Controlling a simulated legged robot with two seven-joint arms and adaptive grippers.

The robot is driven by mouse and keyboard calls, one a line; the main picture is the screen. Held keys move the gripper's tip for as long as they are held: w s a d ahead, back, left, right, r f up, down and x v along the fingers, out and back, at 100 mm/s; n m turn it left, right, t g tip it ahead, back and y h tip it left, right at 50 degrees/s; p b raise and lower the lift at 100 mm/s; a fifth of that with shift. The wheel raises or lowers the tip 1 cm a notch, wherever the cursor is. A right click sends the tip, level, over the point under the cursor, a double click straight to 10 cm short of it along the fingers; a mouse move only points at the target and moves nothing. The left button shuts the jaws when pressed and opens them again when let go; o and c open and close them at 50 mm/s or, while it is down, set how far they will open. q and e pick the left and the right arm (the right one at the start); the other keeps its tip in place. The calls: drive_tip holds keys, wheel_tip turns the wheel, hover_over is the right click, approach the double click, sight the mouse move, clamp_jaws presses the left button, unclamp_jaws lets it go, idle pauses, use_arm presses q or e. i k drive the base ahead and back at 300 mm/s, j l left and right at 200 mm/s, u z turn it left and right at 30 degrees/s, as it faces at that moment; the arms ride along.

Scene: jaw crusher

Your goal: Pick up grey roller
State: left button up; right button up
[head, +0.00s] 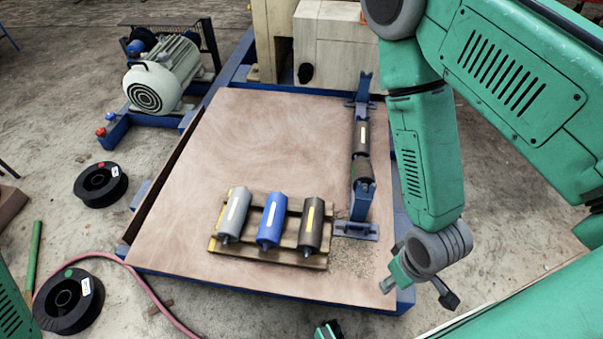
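My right gripper (420,289) hangs at the right front edge of the surface, well to the right of the pallet. Its fingers are spread and nothing shows between them. A small green and black part, seemingly the tip of my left gripper (328,331), shows at the bottom edge; the rest is cut off.
A blue frame (360,200) holding dark rollers stands upright along the right side of the surface. A motor (160,75) and black spools (101,184) are on the floor at left, with a red hose (150,290). The surface behind the pallet is clear.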

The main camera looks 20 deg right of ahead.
sight(232, 222)
drive_tip(key=i+j+z, duration=0.2)
drive_tip(key=j, duration=0.25)
drive_tip(key=i+j+z, duration=0.15)
drive_tip(key=j, duration=0.3)
drive_tip(key=i+j+z, duration=0.2)
drive_tip(key=j, duration=0.3)
drive_tip(key=j+z, duration=0.15)
drive_tip(key=j, duration=0.3)
drive_tip(key=i+j+z, duration=0.2)
drive_tip(key=j, duration=0.35)
drive_tip(key=k+l, duration=0.05)
drive_tip(key=k, duration=0.05)
